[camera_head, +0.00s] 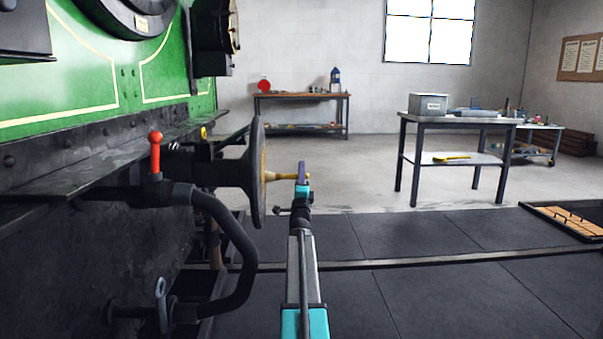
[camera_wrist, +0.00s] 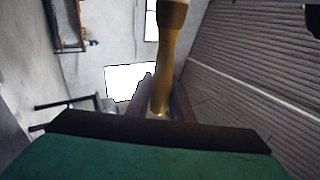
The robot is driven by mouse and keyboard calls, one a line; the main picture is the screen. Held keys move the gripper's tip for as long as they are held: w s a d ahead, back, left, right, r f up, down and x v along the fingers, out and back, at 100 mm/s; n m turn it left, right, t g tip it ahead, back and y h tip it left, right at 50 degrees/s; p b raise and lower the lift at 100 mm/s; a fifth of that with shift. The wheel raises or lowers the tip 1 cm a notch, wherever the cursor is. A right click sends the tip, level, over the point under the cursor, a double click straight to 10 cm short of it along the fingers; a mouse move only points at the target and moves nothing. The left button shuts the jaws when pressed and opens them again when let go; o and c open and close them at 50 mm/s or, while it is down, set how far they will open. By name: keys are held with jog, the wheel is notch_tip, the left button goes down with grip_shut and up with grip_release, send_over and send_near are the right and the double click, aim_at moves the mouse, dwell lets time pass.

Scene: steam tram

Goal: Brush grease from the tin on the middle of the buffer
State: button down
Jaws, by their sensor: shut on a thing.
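The buffer (camera_head: 257,172) is a dark round disc, seen nearly edge-on, on the front of the green engine. My gripper (camera_head: 302,172) is just right of its face, shut on a brush (camera_head: 281,176) with a pale wooden handle. The brush points left at about the middle of the disc, and its end meets the face in the picture; I cannot tell whether it touches. In the wrist view the brush handle (camera_wrist: 166,65) rises from between my gripper's fingers (camera_wrist: 160,105), its upper end cut off by the frame. I cannot make out the grease tin.
A red-handled valve with a black hose (camera_head: 237,250) hangs left of my arm. A table (camera_head: 460,122) with a grey box (camera_head: 428,104) stands to the right, and a bench (camera_head: 300,96) at the back.

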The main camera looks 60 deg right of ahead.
jog(key=shift+w+d, duration=0.95)
jog(key=shift+d, duration=0.3)
jog(key=shift+s, duration=0.15)
jog(key=shift+s+a, duration=0.45)
jog(key=shift+a, duration=0.25)
jog(key=shift+s+a, duration=0.45)
jog(key=shift+a, duration=0.25)
jog(key=shift+s+a+b, duration=0.2)
jog(key=shift+s+a, duration=0.3)
jog(key=shift+a, duration=0.2)
jog(key=shift+s+a+b, duration=0.15)
jog(key=shift+s+a, duration=0.3)
jog(key=shift+a, duration=0.2)
jog(key=shift+s+a, duration=0.5)
jog(key=shift+a, duration=0.2)
jog(key=shift+s+a, duration=0.5)
jog(key=shift+a, duration=0.15)
